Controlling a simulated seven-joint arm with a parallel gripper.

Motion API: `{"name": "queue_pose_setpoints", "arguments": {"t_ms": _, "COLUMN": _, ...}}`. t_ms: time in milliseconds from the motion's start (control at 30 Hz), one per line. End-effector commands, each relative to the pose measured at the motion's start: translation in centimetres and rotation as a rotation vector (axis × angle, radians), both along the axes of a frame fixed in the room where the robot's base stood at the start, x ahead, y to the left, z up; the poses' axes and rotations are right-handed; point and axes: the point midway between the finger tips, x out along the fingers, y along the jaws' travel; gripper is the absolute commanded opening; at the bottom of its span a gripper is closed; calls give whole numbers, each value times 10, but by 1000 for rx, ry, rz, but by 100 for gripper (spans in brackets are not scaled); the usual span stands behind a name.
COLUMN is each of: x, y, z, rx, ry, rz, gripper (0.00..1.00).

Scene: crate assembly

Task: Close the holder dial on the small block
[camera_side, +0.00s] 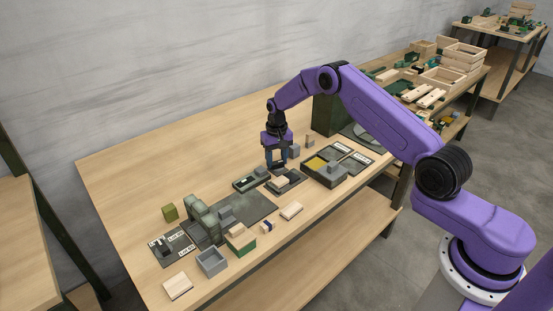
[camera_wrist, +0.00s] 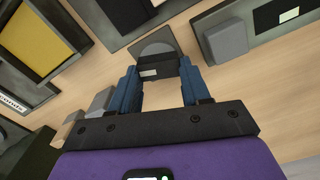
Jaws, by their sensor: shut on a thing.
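My gripper (camera_side: 276,164) points down over the middle of the bench. In the wrist view, its blue fingers (camera_wrist: 158,78) are closed against the sides of a dark bar with a pale label, which I take to be the dial (camera_wrist: 149,71). A grey rounded disc shows just beyond the bar. The dial is at the edge of a low dark holder (camera_side: 297,181), which also shows at the top of the wrist view (camera_wrist: 110,38). A light wooden piece (camera_side: 281,181) sits on the holder in the side view. Which piece is the small block, and whether it is clamped, I cannot tell.
A dark green fixture with a grey block (camera_wrist: 226,41) lies close beside the holder. A tray with a yellow panel (camera_wrist: 35,35) is on the other side. A small grey block (camera_side: 294,150) stands behind my gripper. The bench's back left is clear.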

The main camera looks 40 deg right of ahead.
Motion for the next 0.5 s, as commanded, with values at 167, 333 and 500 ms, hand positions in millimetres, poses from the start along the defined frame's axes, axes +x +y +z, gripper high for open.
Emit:
{"name": "queue_pose_setpoints", "arguments": {"t_ms": 167, "x": -1, "y": 0, "z": 1, "rx": 0, "ry": 3, "rz": -4, "gripper": 16}}
{"name": "queue_pose_setpoints", "arguments": {"t_ms": 333, "x": -1, "y": 0, "z": 1, "rx": 0, "ry": 4, "rz": -3, "gripper": 16}}
{"name": "queue_pose_setpoints", "arguments": {"t_ms": 500, "x": -1, "y": 0, "z": 1, "rx": 1, "ry": 3, "rz": -3, "gripper": 57}}
